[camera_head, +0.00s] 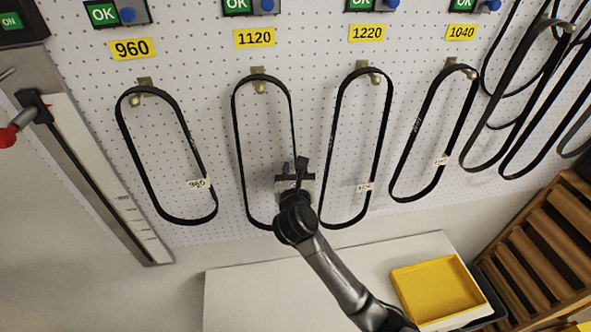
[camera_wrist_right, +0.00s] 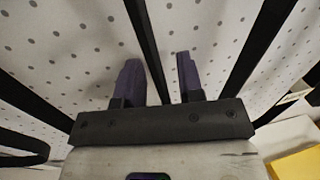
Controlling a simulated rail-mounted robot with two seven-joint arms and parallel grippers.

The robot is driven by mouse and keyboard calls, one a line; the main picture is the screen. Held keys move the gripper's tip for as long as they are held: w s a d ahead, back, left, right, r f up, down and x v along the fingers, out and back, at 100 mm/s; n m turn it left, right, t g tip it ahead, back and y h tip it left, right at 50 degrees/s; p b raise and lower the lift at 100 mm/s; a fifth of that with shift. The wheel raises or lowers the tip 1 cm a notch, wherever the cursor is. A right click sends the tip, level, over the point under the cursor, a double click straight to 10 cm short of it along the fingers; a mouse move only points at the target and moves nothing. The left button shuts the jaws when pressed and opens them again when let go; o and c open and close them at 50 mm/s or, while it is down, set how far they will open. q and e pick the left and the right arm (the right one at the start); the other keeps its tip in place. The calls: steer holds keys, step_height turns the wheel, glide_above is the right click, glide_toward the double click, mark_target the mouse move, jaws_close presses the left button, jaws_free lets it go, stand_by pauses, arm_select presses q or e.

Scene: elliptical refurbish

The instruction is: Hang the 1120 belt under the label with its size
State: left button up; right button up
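The yellow 1120 label (camera_head: 254,38) is on the white pegboard, second from the left. A black belt (camera_head: 238,150) hangs in a long loop from the hook (camera_head: 258,84) below that label. No size tag shows on this belt; my gripper covers part of its lower right side. My right gripper (camera_head: 301,168) is at that lower right side. In the right wrist view its two fingers (camera_wrist_right: 158,78) are apart, with a black belt strand (camera_wrist_right: 146,42) running between them and clear space on both sides. My left gripper is not in view.
Belts hang under the 960 (camera_head: 132,48), 1220 (camera_head: 367,33) and 1040 (camera_head: 461,32) labels. More belts overlap at the right. A yellow tray (camera_head: 437,290) sits on the white table (camera_head: 250,295) below, beside a wooden slatted rack (camera_head: 545,245). A measuring rail (camera_head: 100,180) stands left.

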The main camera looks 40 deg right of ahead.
steer(key=b+v, duration=0.3)
steer(key=v, duration=1)
steer(key=shift+s+a+b, duration=0.25)
steer(key=shift+a+b, duration=0.05)
steer(key=shift+b, duration=0.05)
